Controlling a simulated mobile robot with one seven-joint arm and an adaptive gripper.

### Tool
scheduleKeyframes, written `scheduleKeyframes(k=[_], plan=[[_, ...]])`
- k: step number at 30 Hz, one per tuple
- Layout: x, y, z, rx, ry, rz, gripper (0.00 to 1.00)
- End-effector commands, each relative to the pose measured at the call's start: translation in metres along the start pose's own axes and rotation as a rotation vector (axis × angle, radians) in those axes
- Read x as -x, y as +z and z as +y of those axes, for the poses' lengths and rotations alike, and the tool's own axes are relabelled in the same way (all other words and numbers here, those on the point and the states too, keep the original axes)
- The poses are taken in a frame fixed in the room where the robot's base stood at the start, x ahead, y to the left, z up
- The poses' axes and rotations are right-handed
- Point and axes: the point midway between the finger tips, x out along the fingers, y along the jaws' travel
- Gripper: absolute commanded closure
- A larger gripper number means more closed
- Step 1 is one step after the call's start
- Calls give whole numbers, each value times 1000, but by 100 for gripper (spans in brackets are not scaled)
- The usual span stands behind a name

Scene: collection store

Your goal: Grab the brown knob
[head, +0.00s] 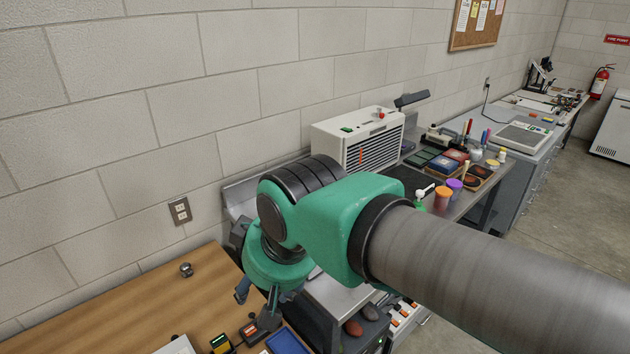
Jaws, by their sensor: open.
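A small dark, round knob-like object (186,269) sits alone on the wooden table (120,310), left of my arm. Its colour looks dark grey to brownish at this size, so I cannot be sure it is the brown knob. My gripper (256,306) is open and points down over the right part of the wooden table, to the right of this object and apart from it. My green and grey arm hides part of the table's right side and what lies behind it.
A white slatted box (358,137) and jars stand on the bench behind. The table's left part is mostly clear, with the block wall (100,130) behind.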

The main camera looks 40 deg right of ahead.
Motion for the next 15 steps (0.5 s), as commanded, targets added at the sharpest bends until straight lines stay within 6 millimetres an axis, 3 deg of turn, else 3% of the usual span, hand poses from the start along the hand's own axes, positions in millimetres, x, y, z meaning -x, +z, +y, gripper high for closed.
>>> scheduleKeyframes(k=[7,15], plan=[[17,-62,20,2,19,-42,45],[22,-127,47,6,35,-88,45]])
